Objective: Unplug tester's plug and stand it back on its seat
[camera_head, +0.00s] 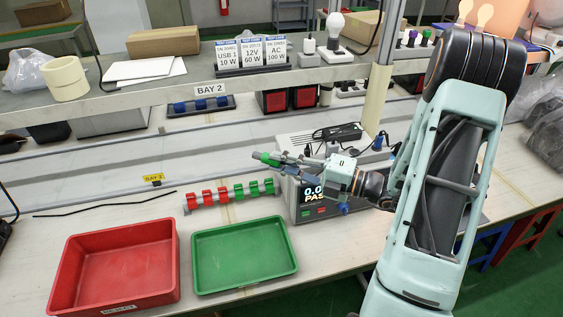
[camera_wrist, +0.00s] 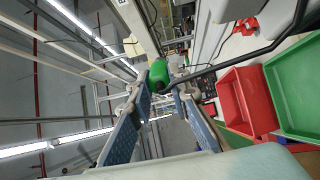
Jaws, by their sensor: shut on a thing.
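My gripper (camera_head: 277,161) is shut on a green piece (camera_head: 264,157), seemingly the plug, held in the air left of the tester's top. In the wrist view the green piece (camera_wrist: 158,73) sits at the fingertips (camera_wrist: 160,91), and a black lead (camera_wrist: 236,62) runs from near it to the upper right. The tester (camera_head: 305,205) is a grey box with a lit display reading 0.0 and PAS, partly hidden by my gripper. A black item (camera_head: 338,132) lies on its top. I cannot clearly make out the plug's seat or the socket.
A rail of red and green clips (camera_head: 230,194) stands left of the tester. A red bin (camera_head: 118,296) and a green tray (camera_head: 244,285) are in front. The shelf above carries a label stand (camera_head: 252,71), a bulb unit (camera_head: 334,45) and boxes. A loose black cable lies left.

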